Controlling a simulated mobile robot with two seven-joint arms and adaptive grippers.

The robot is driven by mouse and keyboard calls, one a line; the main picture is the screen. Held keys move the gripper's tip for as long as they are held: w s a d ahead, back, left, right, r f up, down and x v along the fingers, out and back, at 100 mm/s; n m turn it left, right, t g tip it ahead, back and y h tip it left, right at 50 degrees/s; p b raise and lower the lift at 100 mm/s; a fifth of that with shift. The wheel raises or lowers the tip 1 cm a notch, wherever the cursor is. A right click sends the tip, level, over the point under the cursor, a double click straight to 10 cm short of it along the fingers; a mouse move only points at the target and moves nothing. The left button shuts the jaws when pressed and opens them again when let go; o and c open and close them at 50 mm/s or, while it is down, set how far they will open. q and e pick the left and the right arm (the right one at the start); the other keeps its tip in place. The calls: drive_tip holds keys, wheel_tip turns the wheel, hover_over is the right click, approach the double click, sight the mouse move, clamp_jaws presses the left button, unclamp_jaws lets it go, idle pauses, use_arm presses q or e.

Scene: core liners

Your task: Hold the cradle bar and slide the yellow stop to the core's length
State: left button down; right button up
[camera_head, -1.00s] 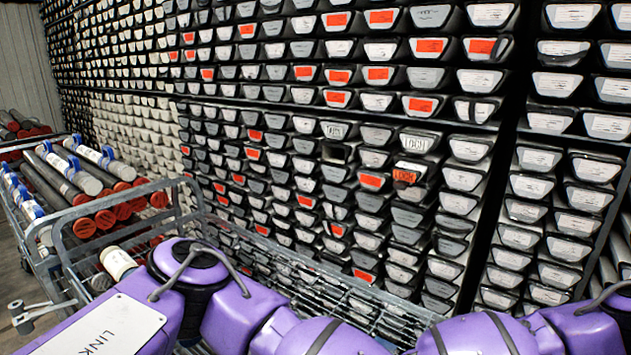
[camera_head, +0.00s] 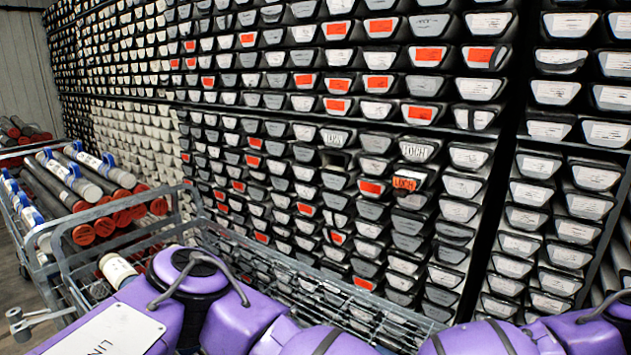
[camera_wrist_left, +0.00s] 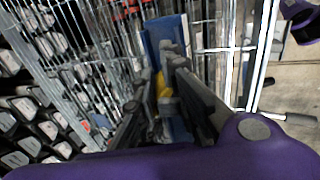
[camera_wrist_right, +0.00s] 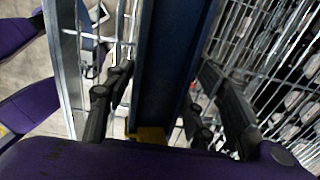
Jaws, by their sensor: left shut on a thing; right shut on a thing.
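In the left wrist view my left gripper (camera_wrist_left: 168,82) is shut on a small yellow piece, the yellow stop (camera_wrist_left: 163,90), mostly hidden by the fingers. The blue cradle bar (camera_wrist_left: 165,32) runs beyond those fingers. In the right wrist view my right gripper (camera_wrist_right: 152,100) has its fingers on either side of the wide blue bar (camera_wrist_right: 172,50) and is shut on it. A yellow part (camera_wrist_right: 150,134) shows low at the bar, near my wrist. The head view shows only my purple arm links; both grippers are outside it. I cannot tell which core belongs to the cradle.
A grey wire-mesh cart (camera_head: 290,270) stands close in front of me. Another rack at left holds several core tubes with red ends (camera_head: 82,234) and blue clips. A white-ended tube (camera_head: 118,270) lies in the cart. A tall wall of labelled core trays (camera_head: 330,140) fills the background.

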use_arm(q)
drive_tip(key=shift+w+d, duration=0.15)
drive_tip(key=shift+s+d, duration=0.35)
drive_tip(key=shift+d, duration=0.15)
drive_tip(key=v, duration=0.7)
idle(0.3)
